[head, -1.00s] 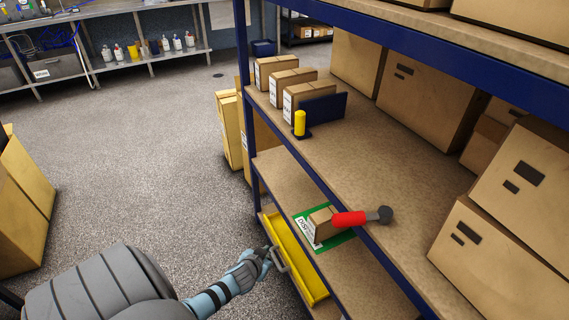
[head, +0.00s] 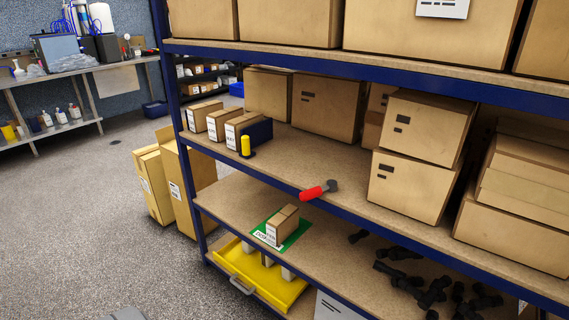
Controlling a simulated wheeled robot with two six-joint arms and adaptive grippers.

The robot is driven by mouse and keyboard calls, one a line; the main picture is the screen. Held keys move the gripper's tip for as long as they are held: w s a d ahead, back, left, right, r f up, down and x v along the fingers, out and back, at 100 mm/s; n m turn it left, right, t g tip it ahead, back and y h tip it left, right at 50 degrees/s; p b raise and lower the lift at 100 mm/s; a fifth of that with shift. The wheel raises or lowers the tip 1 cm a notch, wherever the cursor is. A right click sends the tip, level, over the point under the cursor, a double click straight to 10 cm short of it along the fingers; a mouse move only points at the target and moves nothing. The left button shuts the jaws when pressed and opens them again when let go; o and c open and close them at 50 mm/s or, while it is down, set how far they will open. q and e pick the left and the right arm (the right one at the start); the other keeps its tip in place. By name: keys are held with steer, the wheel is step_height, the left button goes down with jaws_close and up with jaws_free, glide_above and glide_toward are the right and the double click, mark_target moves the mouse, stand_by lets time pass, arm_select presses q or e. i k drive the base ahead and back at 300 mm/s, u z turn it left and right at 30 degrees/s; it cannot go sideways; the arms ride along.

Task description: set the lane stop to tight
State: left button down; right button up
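A red-handled lever with a grey round hub (head: 318,190) lies at the front edge of the middle shelf, its red end pointing left and slightly over the edge. A dark blue plate (head: 262,133) stands beside the row of small boxes on the same shelf, with a yellow upright knob (head: 245,146) at its front. Which of these is the lane stop I cannot tell for certain, and no tight marking is readable. Neither gripper is in view; only a grey piece of my arm shows at the bottom edge.
Below, a small carton (head: 283,226) stands on a green mat (head: 297,237). A yellow tray (head: 285,297) with a grey handle and pale blocks in it sits lower. Black fittings (head: 430,290) lie at lower right. Large cartons (head: 410,185) fill the shelf's right.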

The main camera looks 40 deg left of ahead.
mark_target(255, 135)
steer(key=u, duration=1.15)
steer(key=i, duration=0.8)
steer(key=u, duration=0.15)
